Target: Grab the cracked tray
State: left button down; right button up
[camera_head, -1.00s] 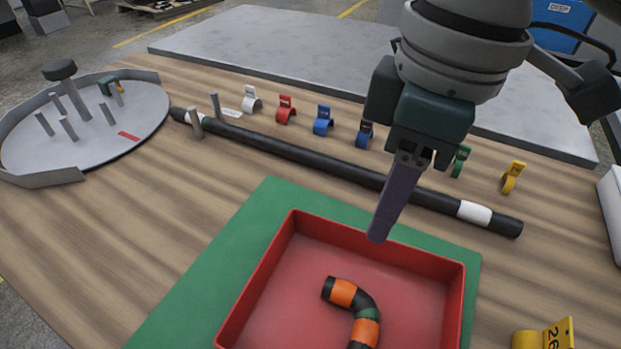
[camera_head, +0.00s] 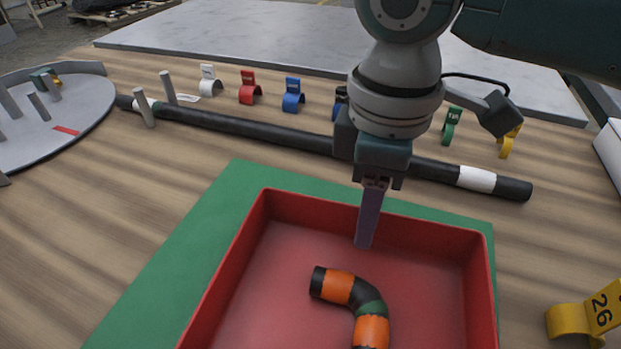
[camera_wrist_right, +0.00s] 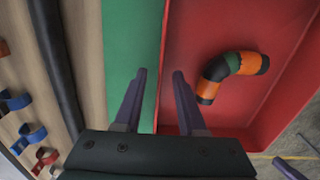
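The red tray (camera_head: 220,275) lies on a green mat (camera_head: 165,265); its near side is cut off, and I see no clear crack. A bent black hose piece with orange bands (camera_head: 340,287) lies inside it. My right gripper (camera_head: 364,245) is at the tray's far wall, with one finger showing in front of that wall. In the right wrist view my right gripper (camera_wrist_right: 159,72) is open, with the tray wall (camera_wrist_right: 161,50) between its fingers: one over the mat, one over the tray floor. Any contact is unclear.
A long black hose (camera_head: 260,137) with a white band lies behind the tray. Several coloured clips, such as a red clip (camera_head: 249,88) and a blue clip (camera_head: 292,95), stand behind it. A yellow tag marked 26 (camera_head: 590,318) is at right. A grey round plate (camera_head: 45,125) is at left.

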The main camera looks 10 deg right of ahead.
jog(key=shift+f, duration=0.5)
grip_shut()
dwell(1.1)
